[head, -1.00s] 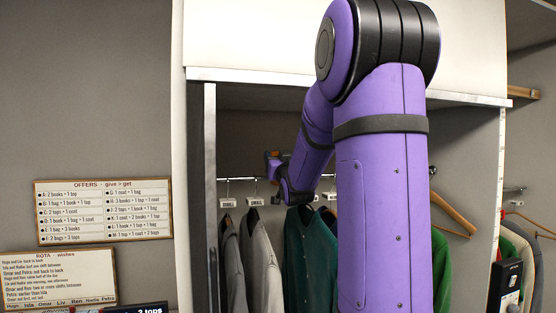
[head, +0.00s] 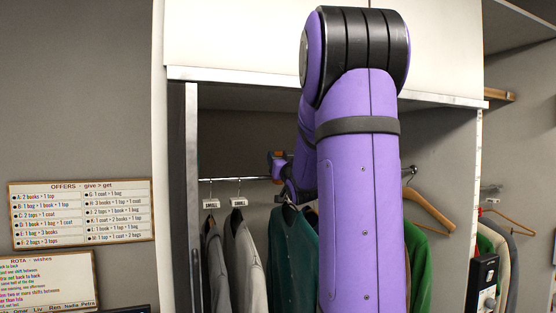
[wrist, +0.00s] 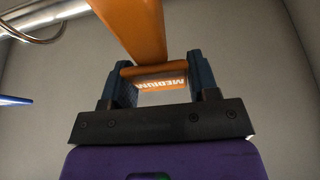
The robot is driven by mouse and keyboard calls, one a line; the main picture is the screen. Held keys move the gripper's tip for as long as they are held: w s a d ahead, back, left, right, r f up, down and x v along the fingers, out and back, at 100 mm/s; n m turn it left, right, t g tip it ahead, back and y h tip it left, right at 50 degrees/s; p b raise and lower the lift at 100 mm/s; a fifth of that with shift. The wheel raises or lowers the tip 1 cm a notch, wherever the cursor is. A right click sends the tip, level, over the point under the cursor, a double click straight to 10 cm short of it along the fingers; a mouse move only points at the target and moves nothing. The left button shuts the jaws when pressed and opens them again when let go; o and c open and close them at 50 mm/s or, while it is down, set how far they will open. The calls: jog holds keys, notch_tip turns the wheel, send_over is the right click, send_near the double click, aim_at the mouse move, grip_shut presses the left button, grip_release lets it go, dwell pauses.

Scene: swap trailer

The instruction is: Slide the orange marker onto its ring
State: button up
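The orange marker (wrist: 130,25) is in the wrist view, a broad bar running up out of the frame, with a lettered part reading MEDIUM between my fingers. My gripper (wrist: 162,78) has its two dark blue fingers closed against the marker's sides. In the head view my gripper (head: 279,166) is small, at rail height over the teal garment, partly behind my arm. A curved metal ring or hook (wrist: 32,38) shows at the wrist view's upper left, apart from the marker. I cannot tell whether it is the marker's ring.
The clothes rail (head: 225,179) carries SMALL tags (head: 239,202), grey coats (head: 241,255) and a teal garment (head: 294,255). A green garment (head: 418,265) and a wooden hanger (head: 430,208) are right of my arm. A blue edge (wrist: 14,100) shows left in the wrist view.

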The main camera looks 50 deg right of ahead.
jog(key=o, duration=0.3)
jog(key=shift+s, duration=0.1)
jog(key=v, duration=1)
jog(key=shift+s+a+f, duration=0.1)
jog(key=shift+s+a, duration=0.1)
jog(key=shift+a, duration=0.1)
